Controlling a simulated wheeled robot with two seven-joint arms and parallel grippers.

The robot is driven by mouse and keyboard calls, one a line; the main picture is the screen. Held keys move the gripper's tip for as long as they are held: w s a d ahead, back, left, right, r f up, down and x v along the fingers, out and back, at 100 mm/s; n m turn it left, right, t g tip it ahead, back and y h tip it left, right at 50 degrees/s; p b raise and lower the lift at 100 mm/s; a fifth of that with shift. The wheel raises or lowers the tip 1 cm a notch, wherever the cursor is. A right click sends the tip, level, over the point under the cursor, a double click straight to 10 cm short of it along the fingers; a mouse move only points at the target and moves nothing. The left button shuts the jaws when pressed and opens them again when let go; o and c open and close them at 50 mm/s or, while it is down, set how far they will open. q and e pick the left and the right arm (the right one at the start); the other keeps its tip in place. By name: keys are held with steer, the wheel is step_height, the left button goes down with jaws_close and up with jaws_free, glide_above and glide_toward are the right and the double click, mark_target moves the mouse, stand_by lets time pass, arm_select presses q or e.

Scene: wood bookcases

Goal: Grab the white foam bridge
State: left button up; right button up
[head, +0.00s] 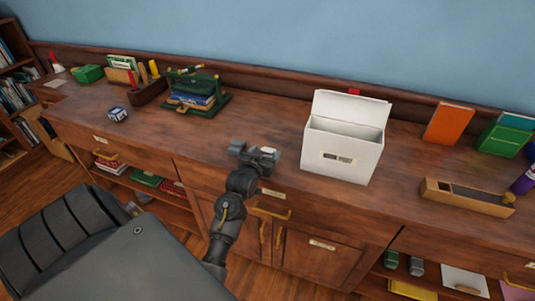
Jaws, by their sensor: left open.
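My left gripper (258,154) is open over the front edge of the wooden counter, left of the white box. A small pale thing (269,150) shows at the gripper's right side. It is too small to tell whether it is the white foam bridge or part of the gripper. No other thing in view has a clear bridge shape. My right gripper is not in view.
A white lidded box (340,154) stands right of my gripper. The counter between rack and box is mostly clear.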

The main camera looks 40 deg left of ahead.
mark_target(267, 150)
arm_select(q)
steer(key=shift+x, duration=1.1)
steer(key=c, duration=1)
steer(key=shift+c, duration=0.2)
steer(key=shift+r, duration=0.3)
step_height(267, 150, up, 2)
steer(key=shift+r, duration=0.2)
steer(key=s+d+r, duration=0.2)
steer(key=s+r, duration=0.3)
steer(key=s, duration=0.1)
steer(key=s+d+r, duration=0.2)
steer(key=s+r, duration=0.3)
steer(key=s, duration=0.2)
steer(key=shift+s+d, duration=0.15)
steer(key=shift+d, duration=0.25)
